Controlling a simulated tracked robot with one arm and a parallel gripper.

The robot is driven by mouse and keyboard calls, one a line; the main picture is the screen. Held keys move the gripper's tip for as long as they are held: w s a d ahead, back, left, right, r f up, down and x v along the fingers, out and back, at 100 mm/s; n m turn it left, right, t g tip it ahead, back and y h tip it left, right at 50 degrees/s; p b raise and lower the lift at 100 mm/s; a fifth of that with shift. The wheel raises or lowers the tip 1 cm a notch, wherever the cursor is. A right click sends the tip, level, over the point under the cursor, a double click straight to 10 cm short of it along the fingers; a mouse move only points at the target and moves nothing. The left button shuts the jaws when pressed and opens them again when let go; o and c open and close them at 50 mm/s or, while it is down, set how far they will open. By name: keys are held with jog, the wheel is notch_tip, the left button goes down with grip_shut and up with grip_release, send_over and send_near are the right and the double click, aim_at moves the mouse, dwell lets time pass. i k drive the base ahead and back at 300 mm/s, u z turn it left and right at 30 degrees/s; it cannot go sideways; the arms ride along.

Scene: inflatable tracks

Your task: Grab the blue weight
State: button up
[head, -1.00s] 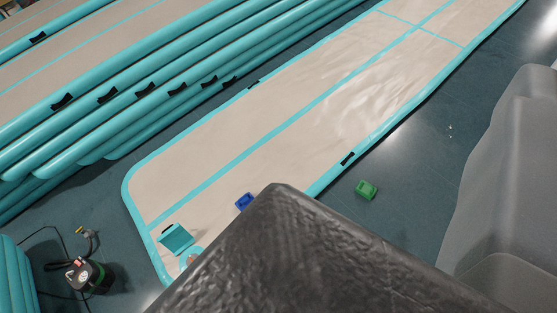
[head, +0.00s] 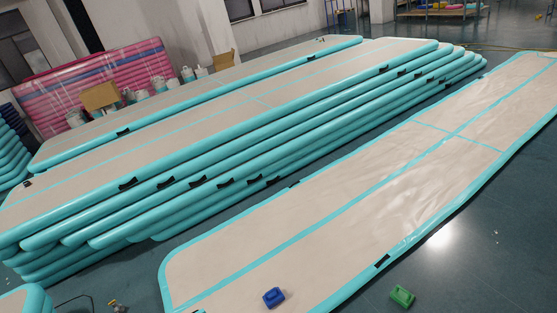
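The blue weight (head: 274,297) is a small block near the bottom edge of the head view. It lies on the beige inflatable track (head: 330,237) with teal edges, close to that track's near end. Nothing touches it that I can see. My gripper is not in the head view, so its opening and its place relative to the weight do not show.
A green block (head: 402,296) lies on the dark floor right of the track. A stack of inflatable tracks (head: 215,195) stands at the left. Open floor (head: 490,250) lies to the right. A pump's yellow fitting (head: 115,305) shows at bottom left.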

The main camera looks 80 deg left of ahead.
aim_at(273, 298)
jog(key=z, duration=0.1)
jog(key=i, duration=1.8)
jog(key=u, duration=4)
jog(key=i, duration=1.1)
jog(key=u, duration=0.05)
